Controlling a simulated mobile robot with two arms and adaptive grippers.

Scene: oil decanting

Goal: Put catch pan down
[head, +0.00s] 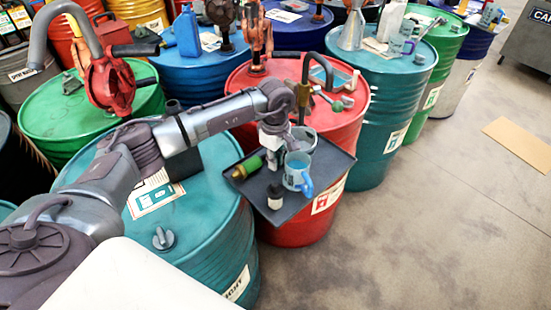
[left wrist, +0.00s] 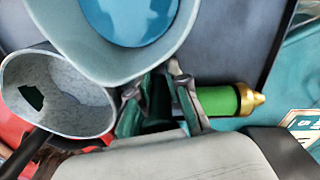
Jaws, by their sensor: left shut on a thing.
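The catch pan (head: 338,158) is a flat dark grey tray at the centre of the head view, above the gap between the red and teal drums; it also shows in the left wrist view (left wrist: 225,48). It carries a blue-handled mug (head: 297,172), a grey mug (head: 308,138), a green cylinder with a brass tip (head: 247,167) and a small black-and-white bottle (head: 275,198). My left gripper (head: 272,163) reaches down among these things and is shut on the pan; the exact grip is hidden. My right gripper is not in view.
A red drum (head: 290,232) stands below and behind the pan. A teal drum (head: 215,245) stands at front left with a paper (head: 155,195) and a round knob (head: 163,239). A red hand pump (head: 110,80) rises at left. Bare floor (head: 400,240) lies to the right.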

